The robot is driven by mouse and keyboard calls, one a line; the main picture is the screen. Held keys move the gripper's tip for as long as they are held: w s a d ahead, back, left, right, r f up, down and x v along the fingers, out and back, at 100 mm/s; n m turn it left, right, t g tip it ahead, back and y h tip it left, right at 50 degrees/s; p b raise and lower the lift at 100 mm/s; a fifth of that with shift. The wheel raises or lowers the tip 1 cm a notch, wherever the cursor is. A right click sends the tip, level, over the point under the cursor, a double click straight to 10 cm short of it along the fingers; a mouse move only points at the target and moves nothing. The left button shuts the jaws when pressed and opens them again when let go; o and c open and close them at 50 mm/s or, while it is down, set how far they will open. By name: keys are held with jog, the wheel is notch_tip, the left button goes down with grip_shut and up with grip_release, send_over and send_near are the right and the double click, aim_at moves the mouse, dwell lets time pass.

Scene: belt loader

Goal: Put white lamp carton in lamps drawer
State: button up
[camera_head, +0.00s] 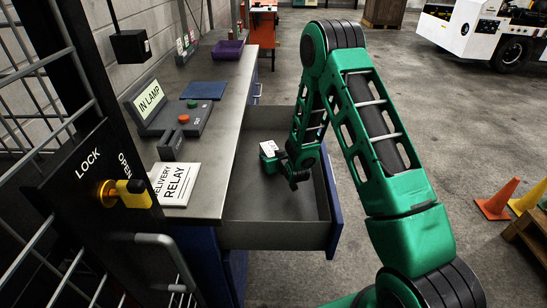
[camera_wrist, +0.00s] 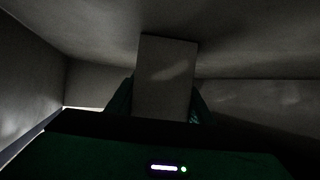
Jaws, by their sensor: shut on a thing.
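A pale carton (camera_wrist: 166,75) stands between my gripper's fingers (camera_wrist: 161,100) in the dim wrist view. In the head view my gripper (camera_head: 270,160) is down inside an open grey drawer (camera_head: 275,234), towards its left side. A small white patch (camera_head: 269,147) beside the gripper looks like the carton. My gripper is shut on the carton. The drawer is pulled out to the right from under the counter, with a blue front (camera_head: 333,205). No label on the drawer shows. Whether the carton touches the drawer floor, I cannot tell.
The counter (camera_head: 222,120) left of the drawer bears an "IN LAMP" sign (camera_head: 149,100), a button box (camera_head: 185,117), a "DELIVERY RELAY" card (camera_head: 174,184) and a purple bin (camera_head: 227,49). A lock panel (camera_head: 105,190) stands at front left.

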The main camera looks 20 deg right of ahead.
jog(key=o, duration=1.2)
jog(key=v, duration=1.2)
jog(key=shift+a, duration=0.1)
jog(key=shift+w+r, duration=0.1)
